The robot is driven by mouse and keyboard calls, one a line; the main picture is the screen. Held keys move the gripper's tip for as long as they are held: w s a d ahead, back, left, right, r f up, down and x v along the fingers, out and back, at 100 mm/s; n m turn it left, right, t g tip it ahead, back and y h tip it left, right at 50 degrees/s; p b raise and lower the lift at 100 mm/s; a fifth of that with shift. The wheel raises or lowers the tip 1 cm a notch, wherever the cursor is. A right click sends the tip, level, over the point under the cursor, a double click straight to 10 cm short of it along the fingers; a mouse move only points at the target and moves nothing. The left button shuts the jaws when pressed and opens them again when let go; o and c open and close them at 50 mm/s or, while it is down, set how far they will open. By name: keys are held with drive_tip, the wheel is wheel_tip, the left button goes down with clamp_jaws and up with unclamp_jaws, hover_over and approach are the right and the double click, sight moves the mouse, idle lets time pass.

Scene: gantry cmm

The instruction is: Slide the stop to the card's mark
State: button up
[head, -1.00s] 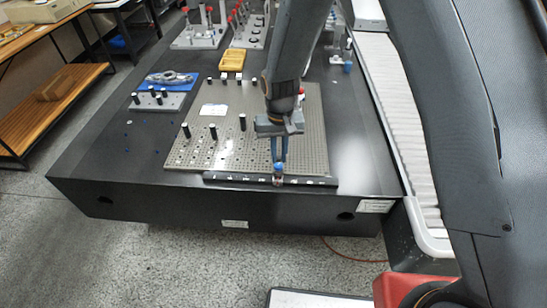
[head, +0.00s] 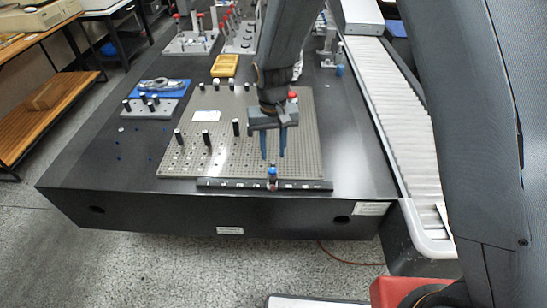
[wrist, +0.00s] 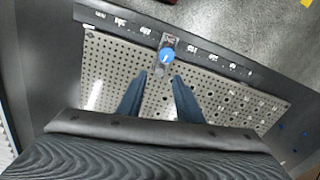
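The stop (head: 272,181) has a blue knob and sits on the dark rail (head: 225,184) at the front edge of the perforated plate, a little right of the rail's middle. In the wrist view the blue-knobbed stop (wrist: 167,56) stands among several white marks along the rail (wrist: 225,62); the marks are too small to read. A white card (head: 206,115) lies on the plate; its writing is not legible. My gripper (head: 274,157) is open and empty, above and behind the stop, apart from it. Both fingers (wrist: 158,84) show spread in the wrist view.
The perforated plate (head: 225,155) carries several black-topped posts (head: 207,138). A yellow tray (head: 225,66) and a blue pad (head: 165,86) lie farther back. A roller conveyor (head: 405,130) runs along the right. The dark table front (head: 150,211) is clear.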

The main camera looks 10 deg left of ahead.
sight(273, 161)
drive_tip(key=shift+r, duration=1.9)
drive_tip(key=shift+d+r, duration=0.15)
drive_tip(key=shift+d, duration=0.25)
drive_tip(key=s+d+r+m, duration=0.1)
drive_tip(key=s+d+r, duration=0.1)
drive_tip(key=s+d, duration=0.3)
drive_tip(key=s+d+r+m, duration=0.1)
drive_tip(key=s+d, duration=0.4)
drive_tip(key=d, duration=0.7)
drive_tip(key=s+d+r+m, duration=0.1)
drive_tip(key=s+d+r, duration=0.3)
drive_tip(key=d, duration=0.4)
drive_tip(key=shift+s+d+t, duration=0.2)
drive_tip(key=shift+s+t, duration=0.2)
drive_tip(key=shift+s, duration=0.3)
drive_tip(key=shift+c, duration=0.2)
